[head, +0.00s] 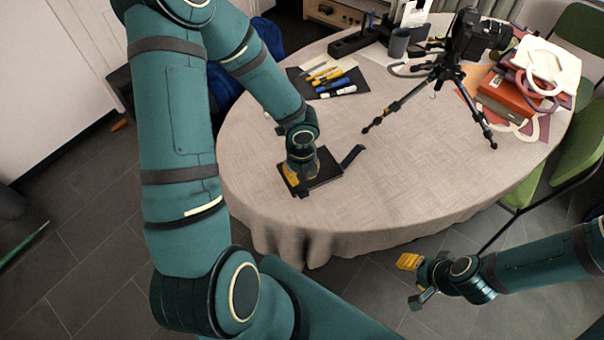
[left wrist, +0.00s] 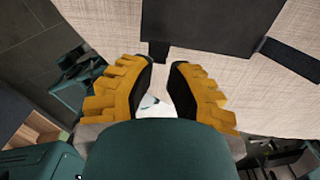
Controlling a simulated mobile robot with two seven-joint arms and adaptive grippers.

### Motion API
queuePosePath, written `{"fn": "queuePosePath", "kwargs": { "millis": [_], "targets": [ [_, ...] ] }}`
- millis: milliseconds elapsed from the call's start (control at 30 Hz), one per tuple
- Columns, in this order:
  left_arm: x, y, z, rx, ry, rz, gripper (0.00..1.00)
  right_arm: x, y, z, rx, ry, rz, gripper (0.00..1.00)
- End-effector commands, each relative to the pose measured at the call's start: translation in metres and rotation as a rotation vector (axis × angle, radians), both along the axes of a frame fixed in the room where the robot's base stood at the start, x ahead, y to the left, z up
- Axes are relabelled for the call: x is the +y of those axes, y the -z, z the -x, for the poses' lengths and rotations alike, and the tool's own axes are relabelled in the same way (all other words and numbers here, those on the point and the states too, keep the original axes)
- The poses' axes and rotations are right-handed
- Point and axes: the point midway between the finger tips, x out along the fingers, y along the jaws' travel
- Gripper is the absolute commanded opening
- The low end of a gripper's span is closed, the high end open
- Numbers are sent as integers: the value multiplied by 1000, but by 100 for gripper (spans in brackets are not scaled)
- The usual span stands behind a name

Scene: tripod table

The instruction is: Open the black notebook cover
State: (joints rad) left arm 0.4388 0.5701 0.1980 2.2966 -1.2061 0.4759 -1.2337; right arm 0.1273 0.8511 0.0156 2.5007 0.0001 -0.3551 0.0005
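The black notebook (head: 326,170) lies on the table near its front left edge and looks flat. My left gripper (head: 300,178) is over its left part and hides some of it. In the left wrist view, a dark piece that looks like the notebook (left wrist: 172,22) is at the top, just beyond my left fingertips (left wrist: 165,66). The two yellow-padded fingers stand apart with nothing held between them. Whether they touch the notebook cannot be told. My right gripper (head: 412,282) is off the table at the lower right, fingers apart and empty.
A dark narrow item (head: 352,156) lies right of the notebook. A black mat with pens (head: 325,80) lies behind. A camera on a tripod (head: 455,65) and a red book (head: 503,95) stand at the back right. The front right table is clear.

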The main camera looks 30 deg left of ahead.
Motion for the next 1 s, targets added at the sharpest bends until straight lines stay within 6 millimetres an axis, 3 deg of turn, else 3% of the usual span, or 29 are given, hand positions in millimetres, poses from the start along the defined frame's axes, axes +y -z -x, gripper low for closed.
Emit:
{"fn": "queuePosePath", "kwargs": {
  "millis": [1000],
  "targets": [
    [16,-23,-9,1,0,-1,13,0,-35,0,0,0,0,47]
  ]
}}
